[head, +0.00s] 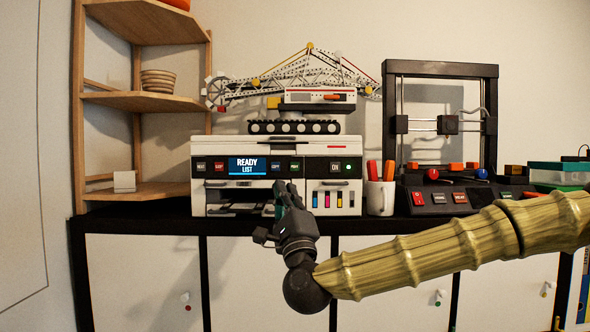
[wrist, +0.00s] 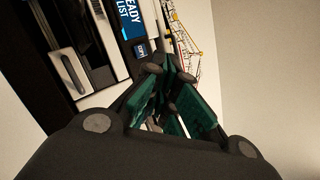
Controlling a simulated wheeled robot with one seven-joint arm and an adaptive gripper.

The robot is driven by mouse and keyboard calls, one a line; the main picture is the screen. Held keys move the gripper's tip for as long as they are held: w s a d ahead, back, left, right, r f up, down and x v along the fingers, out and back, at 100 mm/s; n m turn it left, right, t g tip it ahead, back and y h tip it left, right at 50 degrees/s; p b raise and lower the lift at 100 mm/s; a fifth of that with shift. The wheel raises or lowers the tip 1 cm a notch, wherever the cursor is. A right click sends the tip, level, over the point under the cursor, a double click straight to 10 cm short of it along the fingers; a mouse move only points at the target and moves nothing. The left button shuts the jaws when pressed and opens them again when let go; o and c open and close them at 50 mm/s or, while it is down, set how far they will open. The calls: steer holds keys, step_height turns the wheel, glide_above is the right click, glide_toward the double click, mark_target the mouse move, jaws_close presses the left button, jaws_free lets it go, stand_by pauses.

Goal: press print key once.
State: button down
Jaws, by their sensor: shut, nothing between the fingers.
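The white and black printer (head: 262,146) stands on the cabinet top. Its blue screen (head: 247,166) reads READY LIST and also shows in the wrist view (wrist: 131,18). Small dark keys flank the screen. To its right are a blue-lettered key (head: 278,166) and a green-lettered key (head: 294,166), whose lettering is too small to read surely. The blue-lettered key also shows in the wrist view (wrist: 140,48), but the green-lettered one is hidden there behind the fingers. My gripper (head: 286,186) is shut and empty, fingertips just below these keys in the head view. I cannot tell if they touch the printer.
A crane model (head: 290,95) stands on the printer. An ON label with a green light (head: 347,167) and ink cartridges (head: 327,200) are at the printer's right. A pen cup (head: 380,197) and a 3D printer (head: 440,70) stand farther right. A wooden shelf (head: 145,102) is at left.

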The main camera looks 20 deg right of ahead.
mark_target(291, 169)
steer(key=shift+m+t, duration=0.6)
steer(key=shift+m, duration=0.1)
steer(key=r, duration=0.1)
steer(key=s+r, duration=0.1)
steer(key=r, duration=0.1)
steer(key=s+r, duration=0.1)
steer(key=r, duration=0.1)
steer(key=shift+d, duration=0.35)
steer(key=shift+w+d+f+p, duration=0.1)
steer(key=shift+w+d+p, duration=0.25)
steer(key=shift+w, duration=1.05)
steer(key=shift+w+d+r+p, duration=0.1)
steer(key=shift+w+d+p, duration=0.3)
steer(key=shift+w, duration=1.05)
steer(key=shift+w+d+f+p, duration=0.15)
steer(key=shift+w+d, duration=0.35)
steer(key=shift+w, duration=0.9)
